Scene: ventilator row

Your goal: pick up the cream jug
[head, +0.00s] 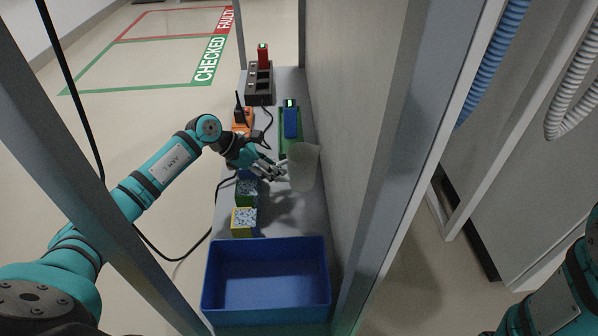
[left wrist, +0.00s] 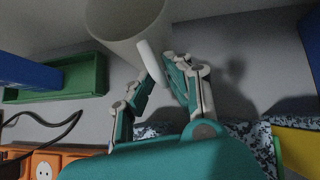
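The cream jug (head: 303,167) is a pale, plain cylindrical vessel standing upright on the grey bench, close to the wall panel on the right. In the left wrist view the jug (left wrist: 130,22) is at the top, cut off by the frame edge, with its handle (left wrist: 154,62) pointing towards my gripper. My left gripper (head: 279,171) is just left of the jug. In the left wrist view its fingertips (left wrist: 157,76) are on either side of the handle; whether they press on it cannot be told. My right gripper is out of view; only part of my right arm shows.
A blue bin (head: 268,319) stands at the near end of the bench. Patterned green and yellow boxes (head: 243,221) sit left of the jug. A green tray (head: 283,143) with a blue device (head: 291,122) lies behind it. The wall panel (head: 345,130) closely bounds the right.

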